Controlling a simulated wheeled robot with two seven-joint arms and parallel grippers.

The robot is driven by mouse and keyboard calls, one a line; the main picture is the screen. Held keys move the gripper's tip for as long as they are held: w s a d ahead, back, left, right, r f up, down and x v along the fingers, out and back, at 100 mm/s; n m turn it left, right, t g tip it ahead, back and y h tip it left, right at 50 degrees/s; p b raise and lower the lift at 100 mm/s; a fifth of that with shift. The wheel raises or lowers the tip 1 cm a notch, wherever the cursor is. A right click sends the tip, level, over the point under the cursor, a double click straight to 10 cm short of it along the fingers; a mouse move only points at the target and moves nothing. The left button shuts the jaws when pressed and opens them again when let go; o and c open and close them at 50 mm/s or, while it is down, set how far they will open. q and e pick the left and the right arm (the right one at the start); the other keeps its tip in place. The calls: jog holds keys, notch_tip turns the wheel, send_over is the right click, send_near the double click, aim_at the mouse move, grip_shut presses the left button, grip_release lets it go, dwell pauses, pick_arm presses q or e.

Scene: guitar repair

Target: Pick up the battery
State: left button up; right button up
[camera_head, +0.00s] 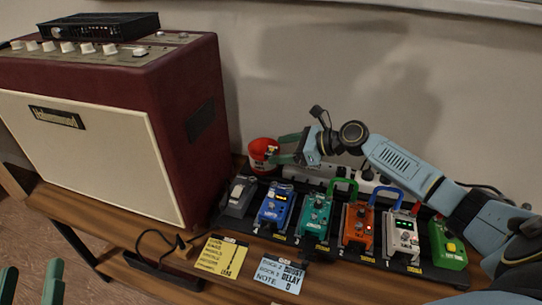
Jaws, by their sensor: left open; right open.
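No battery can be made out for certain. A red, rounded object with a pale label (262,150) stands behind the left end of the pedal row, beside the amplifier. It looks like a small can or cup, and its inside cannot be seen. My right gripper (279,149) reaches in from the right behind the pedals. Its green fingers are open, with their tips at the red object's right side; whether they touch it cannot be told. My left gripper (31,285) is at the bottom left corner, open and empty, away from the pedals.
A dark red amplifier (190,120) with a black box (100,26) on top fills the left. Several coloured pedals (316,213) with patch cables stand on a black board. A yellow card (221,256) and a blue card (279,273) lie in front. A white power strip (318,172) lies behind.

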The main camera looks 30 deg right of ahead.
aim_at(271, 153)
jog(key=shift+b+x, duration=0.6)
jog(key=shift+x, duration=0.75)
pick_arm(q)
jog(key=r+t, duration=0.1)
jog(key=s+r+t, duration=0.1)
jog(key=r+t, duration=0.1)
jog(key=shift+s+r+h, duration=0.3)
jog(key=shift+r+h, duration=0.1)
pick_arm(e)
jog(key=shift+c, duration=0.2)
jog(key=c, duration=1)
pick_arm(q)
jog(key=shift+w, duration=0.1)
pick_arm(e)
jog(key=shift+r, duration=0.2)
jog(key=shift+c, duration=0.2)
